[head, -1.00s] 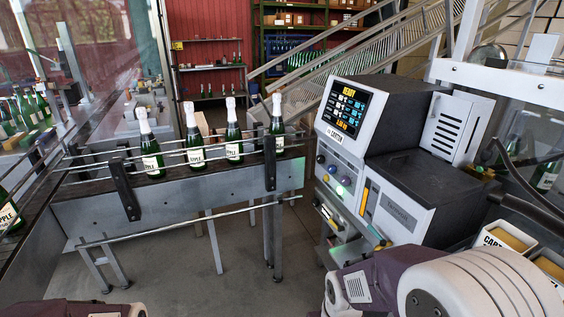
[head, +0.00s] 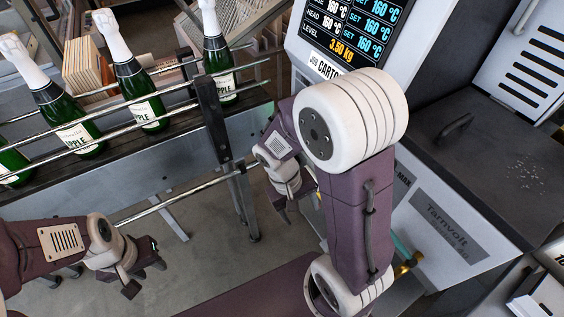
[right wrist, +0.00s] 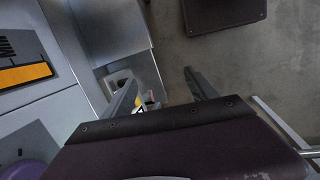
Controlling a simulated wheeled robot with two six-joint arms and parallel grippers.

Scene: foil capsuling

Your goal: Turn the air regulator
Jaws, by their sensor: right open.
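I cannot pick out the air regulator for certain in either view. A brass fitting with a teal tube (head: 408,265) sits low at the front of the grey machine (head: 440,215), partly behind my right arm. My right gripper (head: 296,203) points down in front of the machine, left of my upper arm. In the right wrist view its two fingers (right wrist: 163,92) are apart with nothing held. My left gripper (head: 146,275) is open and empty over the floor at lower left.
Green bottles (head: 132,72) with white tops stand behind rails on the conveyor (head: 110,160) at left. The machine's display (head: 355,30) is at the top. A purple knob (right wrist: 30,169) and a yellow strip (right wrist: 25,74) show at left in the wrist view.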

